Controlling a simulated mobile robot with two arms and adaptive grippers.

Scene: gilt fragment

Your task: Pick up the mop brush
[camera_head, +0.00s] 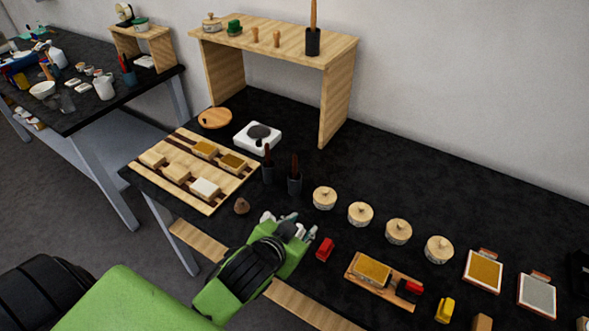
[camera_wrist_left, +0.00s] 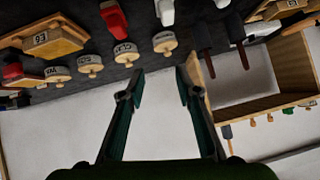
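I cannot tell for sure which brush is the mop brush. Two dark brushes stand upright in dark cups, one in the left cup (camera_head: 268,172) and one in the right cup (camera_head: 294,183), behind my left gripper. They also show in the left wrist view as a dark brush (camera_wrist_left: 204,38) and a second one (camera_wrist_left: 236,28). Another brush (camera_head: 313,14) stands in a black holder on the wooden shelf. My left gripper (camera_head: 288,222) is over the table's front part. In the left wrist view its fingers (camera_wrist_left: 158,88) are apart with nothing between them. My right gripper is out of view.
Several round lidded tins (camera_head: 360,214) stand in a row right of the cups. A red block (camera_head: 325,249) lies just right of the gripper. A slatted wooden tray (camera_head: 205,204) with blocks is at left, a white hotplate (camera_head: 251,137) behind. The wooden shelf (camera_head: 339,100) rises at the back.

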